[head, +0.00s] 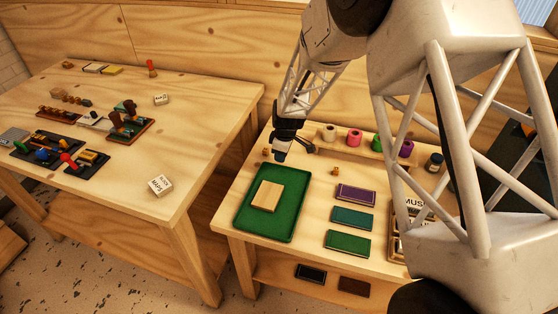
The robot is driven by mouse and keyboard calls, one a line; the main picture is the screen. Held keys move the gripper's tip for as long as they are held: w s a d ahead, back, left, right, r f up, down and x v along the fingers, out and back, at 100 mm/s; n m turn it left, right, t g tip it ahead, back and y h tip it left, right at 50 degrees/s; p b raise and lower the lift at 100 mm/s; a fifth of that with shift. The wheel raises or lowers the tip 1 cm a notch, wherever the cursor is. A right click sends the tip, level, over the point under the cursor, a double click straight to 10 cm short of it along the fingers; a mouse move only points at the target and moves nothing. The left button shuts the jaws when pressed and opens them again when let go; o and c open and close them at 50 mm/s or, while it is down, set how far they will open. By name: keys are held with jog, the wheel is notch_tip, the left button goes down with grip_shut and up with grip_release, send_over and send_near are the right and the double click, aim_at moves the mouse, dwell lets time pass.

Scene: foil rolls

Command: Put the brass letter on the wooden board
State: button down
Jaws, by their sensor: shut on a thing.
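The wooden board (267,196) is a pale rectangular block lying in a green tray (243,229) on the right-hand table. My gripper (281,156) points down just beyond the tray's far edge, behind the board and apart from it. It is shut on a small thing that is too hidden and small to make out. I cannot tell whether either is a brass letter.
Purple (356,193), teal (352,218) and green (348,242) flat blocks lie right of the tray. Foil rolls (354,138) stand in a row behind. A dark jar (433,162) and a lettered wooden case (400,222) are farther right. The left table (200,130) holds stamps and tools.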

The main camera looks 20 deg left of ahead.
jog(key=shift+s, duration=0.1)
jog(key=shift+s+d+r, duration=0.15)
jog(key=shift+s, duration=0.4)
jog(key=s+d, duration=0.1)
jog(key=s, duration=0.3)
jog(key=s+d+r, duration=0.1)
jog(key=s, duration=0.3)
jog(key=s+d, duration=0.1)
jog(key=s, duration=0.3)
jog(key=shift+d+r, duration=0.2)
jog(key=shift+r, duration=0.2)
jog(key=s+d, duration=0.1)
jog(key=s, duration=0.3)
jog(key=s+d, duration=0.2)
jog(key=s, duration=0.2)
jog(key=s+d, duration=0.2)
jog(key=s, duration=0.2)
jog(key=shift+s+r, duration=0.15)
jog(key=shift+s, duration=0.05)
jog(key=shift+s+d, duration=0.4)
jog(key=shift+s, duration=0.3)
jog(key=shift+w, duration=0.1)
send_over(268, 195)
jog(key=shift+w+f, duration=0.15)
jog(key=shift+f, duration=0.65)
